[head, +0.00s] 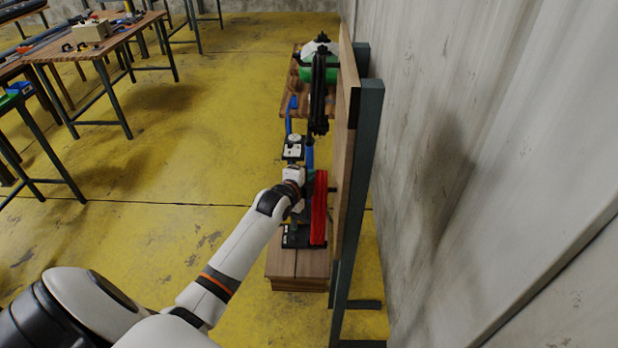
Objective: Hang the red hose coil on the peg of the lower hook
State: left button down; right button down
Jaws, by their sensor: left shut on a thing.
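The red hose coil (319,208) is seen nearly edge-on, as a tall narrow red shape close to the left face of the wooden board (347,140). My left gripper (307,206) is shut on the coil at its left side. The fingertips are partly hidden by my wrist and dark parts behind it. A short dark stub, perhaps the lower hook's peg, shows between the coil and the board (333,189). I cannot tell whether the coil is around the peg or beside it. My right gripper is not in view.
A black coil-like item (318,92) hangs on the board above. Blue and black equipment (293,148) stands just beyond my gripper. A wooden box (296,265) is below. A grey post (357,190) and wall (480,130) bound the right.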

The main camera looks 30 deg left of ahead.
pick_arm(q)
jog(key=shift+s+f, duration=0.25)
jog(key=shift+f, duration=0.6)
jog(key=c, duration=1.4)
grip_release()
jog(key=shift+g, duration=0.3)
jog(key=shift+c, duration=0.2)
jog(key=shift+o, duration=0.2)
jog(key=shift+s+d+f, duration=0.1)
jog(key=shift+s+f, duration=0.05)
jog(key=shift+s, duration=0.05)
jog(key=shift+c, duration=0.2)
jog(key=shift+s, duration=0.2)
jog(key=shift+o, duration=0.5)
jog(key=r+b+v, duration=0.1)
jog(key=v, duration=1)
jog(key=shift+w+b, duration=0.25)
jog(key=shift+b, duration=0.15)
jog(key=shift+s+r, duration=0.15)
jog(key=shift+r, duration=0.25)
